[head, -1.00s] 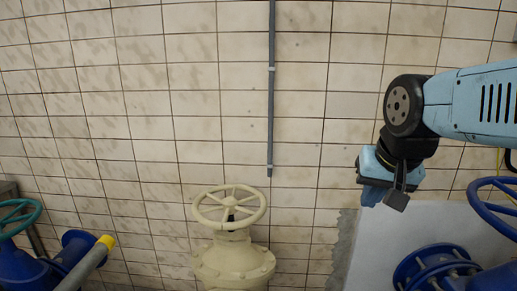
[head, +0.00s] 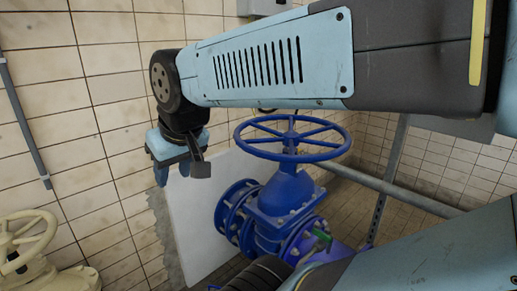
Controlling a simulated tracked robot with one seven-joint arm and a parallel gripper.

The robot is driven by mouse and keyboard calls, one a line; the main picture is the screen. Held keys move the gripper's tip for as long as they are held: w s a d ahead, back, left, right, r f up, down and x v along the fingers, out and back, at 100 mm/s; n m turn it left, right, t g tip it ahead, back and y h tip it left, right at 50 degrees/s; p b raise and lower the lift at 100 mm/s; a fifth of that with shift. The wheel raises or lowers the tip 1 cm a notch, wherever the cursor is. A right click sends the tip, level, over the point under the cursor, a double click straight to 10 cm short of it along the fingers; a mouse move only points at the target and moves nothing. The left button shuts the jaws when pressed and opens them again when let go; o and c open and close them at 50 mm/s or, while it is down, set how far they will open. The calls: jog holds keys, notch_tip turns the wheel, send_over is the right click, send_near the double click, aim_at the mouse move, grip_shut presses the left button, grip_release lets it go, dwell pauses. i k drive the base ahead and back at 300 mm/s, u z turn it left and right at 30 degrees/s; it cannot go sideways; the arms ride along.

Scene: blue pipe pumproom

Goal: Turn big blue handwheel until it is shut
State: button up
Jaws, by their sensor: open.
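The big blue handwheel (head: 293,155) sits on top of a blue valve body (head: 284,198) in the middle of the head view. The wheel lies roughly level, with several spokes meeting at a hub. Part of its far rim is close under my arm in the picture. My gripper (head: 181,172) hangs from the arm's end to the left of the wheel, pointing down. It is open, empty and apart from the wheel.
A cream valve with its own handwheel (head: 27,238) stands at the lower left. A white panel (head: 190,215) leans on the tiled wall behind the blue valve. A grey pipe (head: 395,190) runs right of the wheel. A blue flange (head: 238,212) joins the valve's left side.

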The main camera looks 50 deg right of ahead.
aim_at(291, 138)
jog(key=z, duration=0.2)
jog(key=k, duration=0.35)
jog(key=z, duration=0.35)
jog(key=i, duration=0.4)
jog(key=z, duration=0.25)
